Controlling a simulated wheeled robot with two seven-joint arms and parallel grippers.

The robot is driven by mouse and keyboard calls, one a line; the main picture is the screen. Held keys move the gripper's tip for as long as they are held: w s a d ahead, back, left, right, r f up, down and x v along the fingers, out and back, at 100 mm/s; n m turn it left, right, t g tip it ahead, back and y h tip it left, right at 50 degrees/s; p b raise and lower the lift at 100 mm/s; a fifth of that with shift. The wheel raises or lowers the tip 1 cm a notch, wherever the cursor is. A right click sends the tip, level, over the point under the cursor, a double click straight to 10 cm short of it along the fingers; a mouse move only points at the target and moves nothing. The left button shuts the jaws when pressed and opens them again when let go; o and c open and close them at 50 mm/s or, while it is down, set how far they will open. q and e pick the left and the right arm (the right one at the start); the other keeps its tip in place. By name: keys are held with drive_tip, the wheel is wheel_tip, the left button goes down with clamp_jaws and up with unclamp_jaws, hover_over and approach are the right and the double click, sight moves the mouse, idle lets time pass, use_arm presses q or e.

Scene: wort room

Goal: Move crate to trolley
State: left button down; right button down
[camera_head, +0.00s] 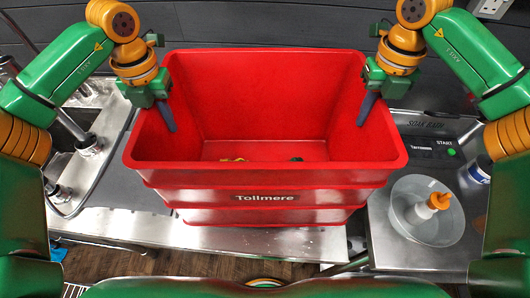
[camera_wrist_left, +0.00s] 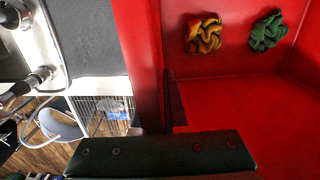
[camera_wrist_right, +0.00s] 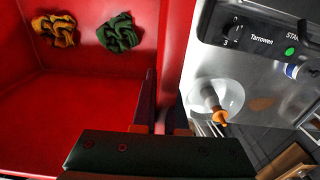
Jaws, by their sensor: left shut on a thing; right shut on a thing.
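The red crate (camera_head: 265,180), labelled "Tollmere", is in the middle of the head view, open side up and close in front of me. My left gripper (camera_head: 168,112) is shut on its left wall, one finger showing inside. My right gripper (camera_head: 366,106) is shut on its right wall in the same way. A yellow cloth (camera_wrist_left: 203,36) and a green cloth (camera_wrist_left: 267,31) lie on the crate floor; both also show in the right wrist view. Whether the crate touches the steel surface below is hidden. I cannot make out the trolley.
A steel counter (camera_head: 255,240) runs below the crate, with taps (camera_head: 88,145) at the left. At the right is a soak bath panel (camera_head: 432,147) with a START button. A round bowl (camera_head: 410,225) there holds an orange-topped white bottle (camera_head: 428,207).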

drive_tip(key=shift+w+r, duration=0.1)
drive_tip(key=shift+r, duration=0.1)
idle(0.3)
wheel_tip(320, 180, up, 5)
drive_tip(key=p, duration=0.5)
drive_tip(key=shift+w+f, duration=0.1)
drive_tip(key=shift+f, duration=0.1)
